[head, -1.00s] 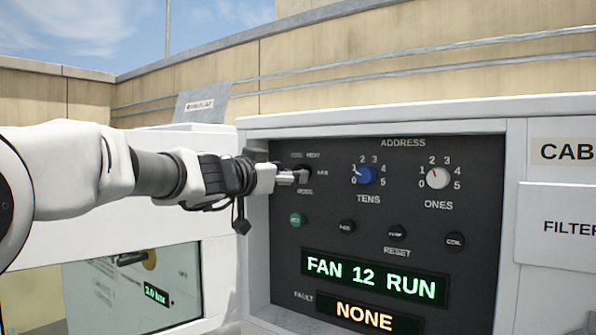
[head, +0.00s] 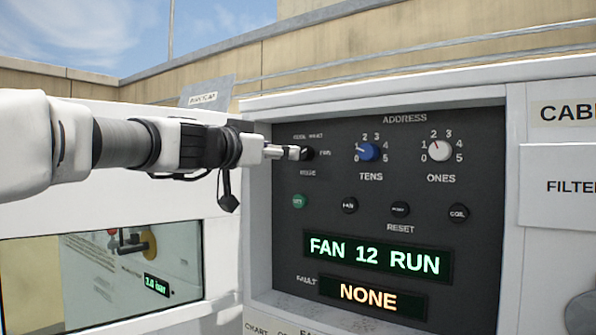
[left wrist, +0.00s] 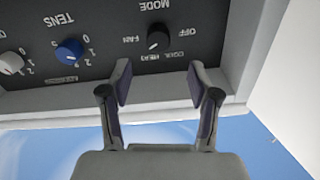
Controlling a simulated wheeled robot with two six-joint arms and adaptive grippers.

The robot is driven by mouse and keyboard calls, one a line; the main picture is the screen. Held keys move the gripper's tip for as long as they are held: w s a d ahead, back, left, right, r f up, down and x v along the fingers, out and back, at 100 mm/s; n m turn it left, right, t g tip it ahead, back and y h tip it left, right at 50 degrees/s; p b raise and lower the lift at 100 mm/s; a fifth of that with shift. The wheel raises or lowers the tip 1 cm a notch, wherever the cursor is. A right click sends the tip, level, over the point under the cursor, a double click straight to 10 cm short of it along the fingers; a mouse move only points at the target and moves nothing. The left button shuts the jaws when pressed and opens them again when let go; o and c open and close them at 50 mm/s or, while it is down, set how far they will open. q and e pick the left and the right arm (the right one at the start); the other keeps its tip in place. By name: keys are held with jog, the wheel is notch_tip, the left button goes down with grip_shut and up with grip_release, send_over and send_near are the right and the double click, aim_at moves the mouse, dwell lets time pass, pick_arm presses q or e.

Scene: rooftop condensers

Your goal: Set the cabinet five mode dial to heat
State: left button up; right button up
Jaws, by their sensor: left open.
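The mode dial (head: 307,154) is a small black knob at the upper left of the dark control panel, with off, cool, heat and fan labels around it. In the upside-down left wrist view the dial (left wrist: 157,40) sits just beyond the fingertips, in line with the gap; its pointer is too small to read surely. My left gripper (head: 290,152) is just left of the dial, pointing at it. In the left wrist view the left gripper (left wrist: 159,80) is open and empty, its fingers apart from the dial. My right gripper is not in view.
The blue tens dial (head: 369,151) and white ones dial (head: 439,150) are right of the mode dial. Several small buttons sit below, including a green one (head: 299,201). The display (head: 374,256) reads FAN 12 RUN; the fault display (head: 369,293) reads NONE. The panel's raised frame (head: 257,215) is close left.

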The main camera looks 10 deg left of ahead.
aim_at(301, 150)
pick_arm(q)
jog(key=p+x, duration=0.5)
jog(key=x, duration=0.3)
jog(key=shift+s+r, duration=0.1)
jog(key=shift+r, duration=0.1)
jog(key=c, duration=1.1)
